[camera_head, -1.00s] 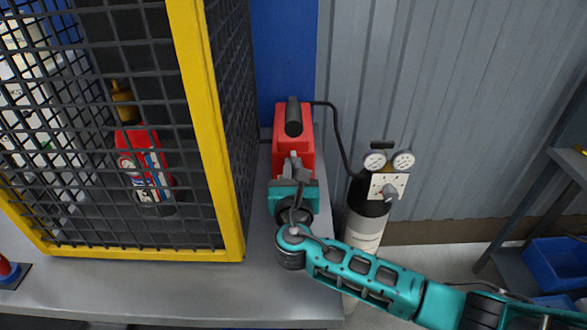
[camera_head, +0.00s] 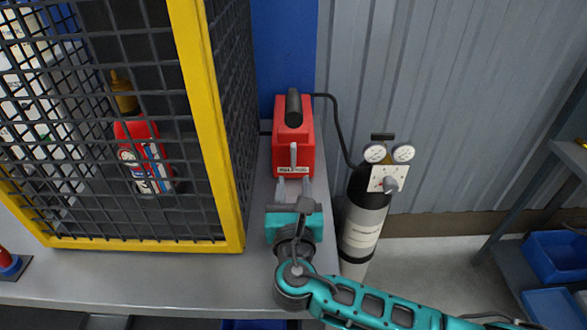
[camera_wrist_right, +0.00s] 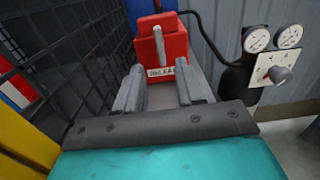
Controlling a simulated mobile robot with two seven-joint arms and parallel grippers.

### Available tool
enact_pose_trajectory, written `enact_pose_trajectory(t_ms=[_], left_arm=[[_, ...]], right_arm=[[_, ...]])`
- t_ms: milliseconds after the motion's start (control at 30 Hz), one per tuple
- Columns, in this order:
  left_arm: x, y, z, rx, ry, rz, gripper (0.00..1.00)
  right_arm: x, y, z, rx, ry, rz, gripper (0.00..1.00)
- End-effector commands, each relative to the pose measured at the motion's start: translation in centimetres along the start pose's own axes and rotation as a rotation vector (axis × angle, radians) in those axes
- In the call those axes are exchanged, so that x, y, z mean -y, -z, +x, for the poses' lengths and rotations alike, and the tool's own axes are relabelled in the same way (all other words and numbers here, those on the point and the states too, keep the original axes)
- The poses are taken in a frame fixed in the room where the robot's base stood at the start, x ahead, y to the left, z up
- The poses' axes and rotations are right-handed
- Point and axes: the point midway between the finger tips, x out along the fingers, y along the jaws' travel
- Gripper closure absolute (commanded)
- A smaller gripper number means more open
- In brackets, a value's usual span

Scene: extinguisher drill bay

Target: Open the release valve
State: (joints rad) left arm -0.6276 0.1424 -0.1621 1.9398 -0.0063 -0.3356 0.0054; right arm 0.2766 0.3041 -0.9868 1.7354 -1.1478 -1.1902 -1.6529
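A red box (camera_head: 306,130) with a black handle on top stands at the back of the grey bench. A light grey upright lever (camera_head: 293,154) is on its front, above a small white label that I cannot read surely. The box also shows in the right wrist view (camera_wrist_right: 175,48). My right gripper (camera_head: 294,187) is in front of the box, its fingers pointing at it. In the right wrist view its two grey fingers (camera_wrist_right: 162,92) are apart with nothing between them, short of the box. My left gripper is not in view.
A yellow-framed mesh cage (camera_head: 208,130) stands close on the left, with a red extinguisher (camera_head: 143,155) behind its mesh. A black-and-white cylinder (camera_head: 362,228) with two gauges and a knob stands right of the bench, joined to the box by a black hose (camera_head: 340,128).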

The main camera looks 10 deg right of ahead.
Motion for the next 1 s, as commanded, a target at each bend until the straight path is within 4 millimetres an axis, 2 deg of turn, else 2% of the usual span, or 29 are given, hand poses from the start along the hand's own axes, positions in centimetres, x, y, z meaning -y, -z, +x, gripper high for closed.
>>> enact_pose_trajectory(t_ms=[100,300,1000], left_arm=[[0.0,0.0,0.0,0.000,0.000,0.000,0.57],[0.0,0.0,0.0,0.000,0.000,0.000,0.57],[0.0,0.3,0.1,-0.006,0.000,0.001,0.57]], right_arm=[[0.0,0.1,-2.4,-0.003,-0.001,0.001,0.62],[0.0,0.1,-4.4,0.000,0.000,-0.002,0.62],[0.0,0.0,-4.7,0.000,0.000,-0.001,0.62]])
